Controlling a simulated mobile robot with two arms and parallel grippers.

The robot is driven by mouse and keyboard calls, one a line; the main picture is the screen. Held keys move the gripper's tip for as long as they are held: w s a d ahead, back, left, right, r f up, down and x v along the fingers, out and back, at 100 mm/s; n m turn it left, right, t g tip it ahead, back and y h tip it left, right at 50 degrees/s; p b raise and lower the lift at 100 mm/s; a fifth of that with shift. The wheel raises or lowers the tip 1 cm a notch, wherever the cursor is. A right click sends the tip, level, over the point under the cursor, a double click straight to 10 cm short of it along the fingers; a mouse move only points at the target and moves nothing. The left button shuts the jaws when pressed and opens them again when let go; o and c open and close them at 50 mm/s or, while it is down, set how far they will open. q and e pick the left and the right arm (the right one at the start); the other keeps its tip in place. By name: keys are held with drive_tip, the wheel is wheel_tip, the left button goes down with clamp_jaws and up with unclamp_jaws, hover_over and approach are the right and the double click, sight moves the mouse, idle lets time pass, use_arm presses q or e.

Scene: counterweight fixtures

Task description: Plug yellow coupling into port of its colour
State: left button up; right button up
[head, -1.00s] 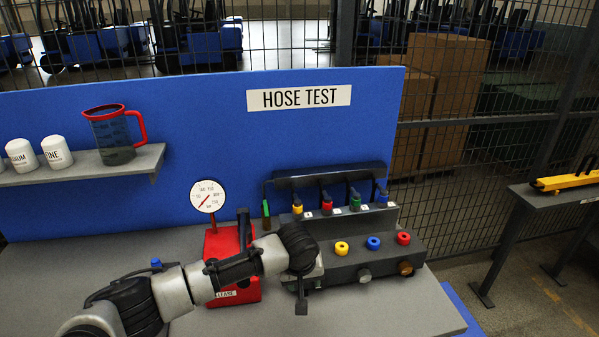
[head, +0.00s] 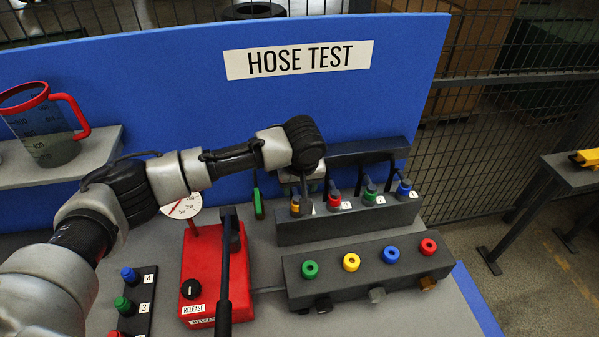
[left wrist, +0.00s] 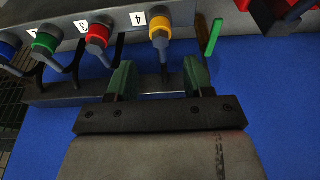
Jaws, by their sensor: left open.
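The yellow coupling (head: 295,205) sits at the left end of a row of couplings in the dark rear rack (head: 345,226). The yellow port (head: 351,262) is a ring on top of the front block (head: 335,284), between a green and a blue ring. My left gripper (head: 305,195) is at the yellow coupling, partly hidden by its own wrist. In the left wrist view its green fingers (left wrist: 160,78) are open and empty, with the coupling just beyond the tips.
Red, green and blue couplings (head: 370,194) stand to the right in the rack. A red pump box (head: 205,275) with a gauge and a black lever stands left of the front block. A blue panel (head: 180,90) rises behind. A green pen-like item (head: 258,203) is close left of my gripper.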

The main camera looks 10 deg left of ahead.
sight(297, 203)
use_arm(q)
drive_tip(key=b+x, duration=0.3)
drive_tip(key=shift+s+d+f, duration=0.1)
drive_tip(key=shift+s+f, duration=0.05)
drive_tip(key=shift+s, duration=0.25)
drive_tip(key=b+x, duration=0.3)
drive_tip(key=x, duration=0.1)
drive_tip(key=shift+w, duration=0.25)
drive_tip(key=shift+w+f, duration=0.1)
drive_tip(key=shift+f, duration=0.2)
drive_tip(key=shift+w+f+b, duration=0.1)
drive_tip(key=shift+f+b, duration=0.2)
drive_tip(key=shift+f, duration=0.25)
drive_tip(key=shift+w+f, duration=0.1)
drive_tip(key=shift+f, duration=0.1)
use_arm(e)
wheel_tip(297, 203, down, 7)
drive_tip(key=s, duration=0.1)
drive_tip(key=shift+s+a+f, duration=0.1)
use_arm(q)
drive_tip(key=c, duration=0.9)
